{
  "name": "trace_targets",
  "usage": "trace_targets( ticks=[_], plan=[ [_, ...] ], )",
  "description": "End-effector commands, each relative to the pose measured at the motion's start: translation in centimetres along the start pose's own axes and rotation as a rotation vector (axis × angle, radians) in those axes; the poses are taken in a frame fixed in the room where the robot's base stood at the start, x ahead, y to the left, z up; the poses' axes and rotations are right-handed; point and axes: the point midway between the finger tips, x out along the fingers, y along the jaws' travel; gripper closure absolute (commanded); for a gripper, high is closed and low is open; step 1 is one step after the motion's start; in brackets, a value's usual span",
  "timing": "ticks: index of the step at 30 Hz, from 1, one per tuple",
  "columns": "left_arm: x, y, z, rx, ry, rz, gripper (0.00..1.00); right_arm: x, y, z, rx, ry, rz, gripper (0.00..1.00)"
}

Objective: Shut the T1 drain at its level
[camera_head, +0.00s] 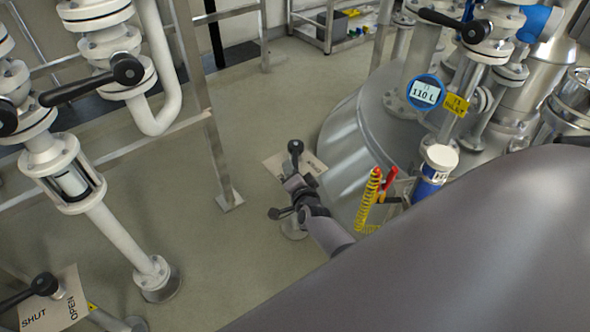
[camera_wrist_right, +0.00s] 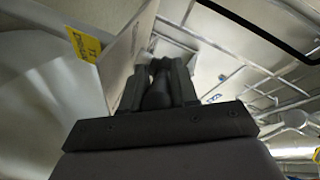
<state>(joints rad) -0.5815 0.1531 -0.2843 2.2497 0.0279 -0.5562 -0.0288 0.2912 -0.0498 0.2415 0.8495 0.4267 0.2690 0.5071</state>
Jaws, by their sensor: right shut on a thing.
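The T1 vessel (camera_head: 345,150) is a silver tank on the right. Its round blue-rimmed display (camera_head: 425,92) reads 110 L. Low beside it is a drain fitting with a black-knobbed lever (camera_head: 295,148) in front of a pale plate (camera_head: 274,165). My right gripper (camera_head: 303,192) is down at this fitting. In the right wrist view the right gripper (camera_wrist_right: 160,85) is shut on a dark rounded handle (camera_wrist_right: 158,95) between its fingers. The gripper and wrist hide much of the drain, and the plate's lettering is too small to read. My left gripper is in neither view.
A yellow tag (camera_head: 457,104) hangs beside the display. A holder with a yellow coiled cord (camera_head: 369,190) and a blue-and-white canister (camera_head: 432,175) sit close right of my gripper. White pipework (camera_head: 120,240) and a SHUT/OPEN plate (camera_head: 58,302) stand left. Floor between is clear.

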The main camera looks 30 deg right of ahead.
Motion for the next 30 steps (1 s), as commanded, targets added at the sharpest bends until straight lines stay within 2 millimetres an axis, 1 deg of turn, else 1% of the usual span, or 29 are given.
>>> trace_targets(
  ticks=[1,6,16,17,18,19,30],
  plan=[
    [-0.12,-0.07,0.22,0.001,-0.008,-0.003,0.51,0.19,-0.44,-0.21,0.018,0.022,0.007,1.00],
    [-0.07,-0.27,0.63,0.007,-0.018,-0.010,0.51,0.17,-0.38,-0.15,0.025,0.056,0.030,1.00],
    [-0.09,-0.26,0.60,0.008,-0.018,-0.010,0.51,0.16,-0.40,-0.06,0.022,0.058,0.033,1.00],
    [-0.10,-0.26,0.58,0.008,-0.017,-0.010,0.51,0.17,-0.41,-0.05,0.022,0.057,0.032,0.68],
    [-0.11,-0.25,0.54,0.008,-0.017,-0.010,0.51,0.16,-0.40,-0.04,0.022,0.057,0.033,0.55],
    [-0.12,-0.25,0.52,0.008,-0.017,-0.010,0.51,0.15,-0.38,-0.02,0.021,0.057,0.033,0.51],
    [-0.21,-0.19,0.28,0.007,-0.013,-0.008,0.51,0.01,-0.18,0.02,0.018,0.056,0.035,0.51]
  ],
)
